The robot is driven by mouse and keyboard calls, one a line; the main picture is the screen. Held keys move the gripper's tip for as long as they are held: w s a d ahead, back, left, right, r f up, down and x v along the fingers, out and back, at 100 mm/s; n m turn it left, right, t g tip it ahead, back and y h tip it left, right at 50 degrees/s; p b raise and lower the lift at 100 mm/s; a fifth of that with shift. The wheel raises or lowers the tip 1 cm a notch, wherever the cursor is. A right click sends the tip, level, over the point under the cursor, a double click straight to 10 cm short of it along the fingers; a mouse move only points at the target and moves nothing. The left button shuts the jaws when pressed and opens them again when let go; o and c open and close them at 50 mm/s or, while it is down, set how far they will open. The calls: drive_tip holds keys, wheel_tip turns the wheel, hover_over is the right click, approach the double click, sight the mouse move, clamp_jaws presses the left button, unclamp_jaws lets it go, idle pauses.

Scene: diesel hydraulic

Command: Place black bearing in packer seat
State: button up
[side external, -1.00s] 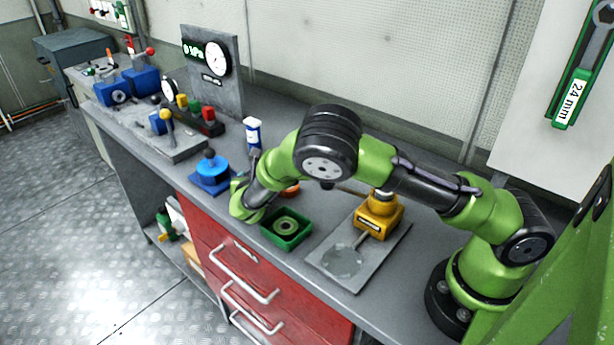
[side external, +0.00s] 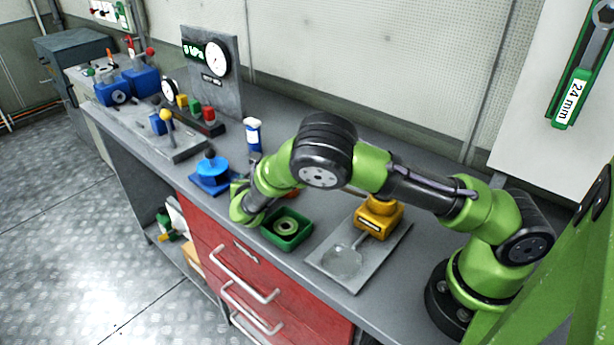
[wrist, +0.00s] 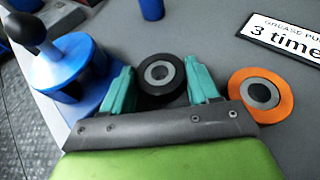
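The black bearing (wrist: 160,75) is a thick black ring with a grey inner ring and a dark hole. It lies on the bench between the two teal fingers of my gripper (wrist: 160,76). The fingers are spread on either side of it, and no clear grip on it shows. In the side view the fingertips and the black bearing are hidden by my arm. A blue round device with a black knob (wrist: 72,65) stands left of my gripper; it also shows in the side view (side external: 210,177). I cannot tell which part is the packer seat.
An orange bearing (wrist: 262,94) lies close right of my gripper. A green tray (side external: 287,242) holding a ring stands at the bench's front edge. A yellow device (side external: 378,217) stands on a grey plate (side external: 325,268). A white-and-blue bottle (side external: 253,134) stands behind.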

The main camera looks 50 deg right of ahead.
drive_tip(key=shift+s+f, duration=0.2)
drive_tip(key=shift+s, duration=0.15)
drive_tip(key=v, duration=1.1)
drive_tip(key=shift+w+r, duration=0.15)
drive_tip(key=shift+r, duration=0.25)
drive_tip(key=o, duration=0.4)
drive_tip(key=shift+s+a+r, duration=0.2)
drive_tip(key=shift+s+a, duration=0.1)
drive_tip(key=shift+s, duration=0.05)
